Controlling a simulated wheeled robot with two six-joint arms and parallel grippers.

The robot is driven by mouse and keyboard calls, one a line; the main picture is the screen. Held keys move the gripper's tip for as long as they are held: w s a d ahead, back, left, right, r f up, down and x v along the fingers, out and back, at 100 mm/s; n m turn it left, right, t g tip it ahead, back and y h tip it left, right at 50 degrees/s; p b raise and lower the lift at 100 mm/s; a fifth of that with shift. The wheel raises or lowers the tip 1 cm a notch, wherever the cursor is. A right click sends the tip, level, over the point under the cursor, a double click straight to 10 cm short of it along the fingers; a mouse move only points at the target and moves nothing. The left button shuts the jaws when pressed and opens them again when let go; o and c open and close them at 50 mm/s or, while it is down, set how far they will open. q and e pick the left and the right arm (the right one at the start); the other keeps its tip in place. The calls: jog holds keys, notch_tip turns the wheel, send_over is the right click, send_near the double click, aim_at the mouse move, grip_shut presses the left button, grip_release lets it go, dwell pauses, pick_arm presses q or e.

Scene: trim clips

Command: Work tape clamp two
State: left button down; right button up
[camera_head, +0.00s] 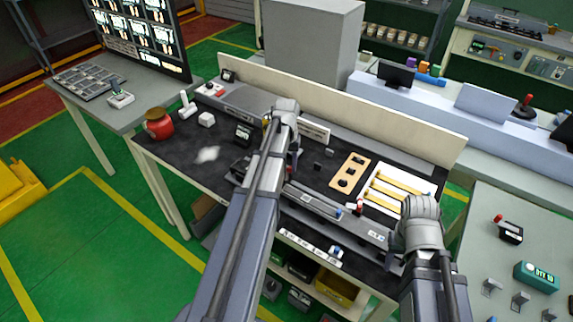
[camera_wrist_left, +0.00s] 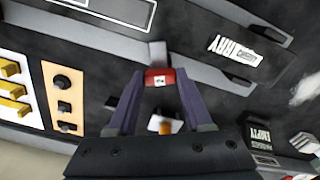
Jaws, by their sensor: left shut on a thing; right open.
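In the left wrist view my left gripper (camera_wrist_left: 159,88) is shut on a small red piece (camera_wrist_left: 158,74) with a pale label, its mark too small to read. A grey block (camera_wrist_left: 158,54) sits just beyond the piece, against the long grey rail. In the head view the long grey rail (camera_head: 325,207) runs across the dark bench, with a red-topped part (camera_head: 360,208) and a blue-tipped part (camera_head: 338,213) near its right half. My left forearm hides the held piece there. My right gripper (camera_head: 393,262) is open by the rail's right end, partly hidden by its own arm.
A tan board with black parts (camera_head: 349,172) and a white tray with yellow strips (camera_head: 420,190) lie at the bench's back right. A red pot (camera_head: 158,124) stands at the left end. A cream back panel (camera_head: 330,95) borders the dark bench.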

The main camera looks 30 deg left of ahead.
aim_at(287, 166)
pick_arm(q)
jog(key=n, duration=0.4)
jog(key=shift+n, duration=0.3)
jog(key=n, duration=0.4)
jog(key=shift+n, duration=0.3)
jog(key=shift+c, duration=1.6)
grip_release()
jog(key=shift+r, duration=0.1)
notch_tip(287, 166, up, 8)
jog(key=p, duration=0.8)
pick_arm(e)
notch_tip(287, 166, up, 8)
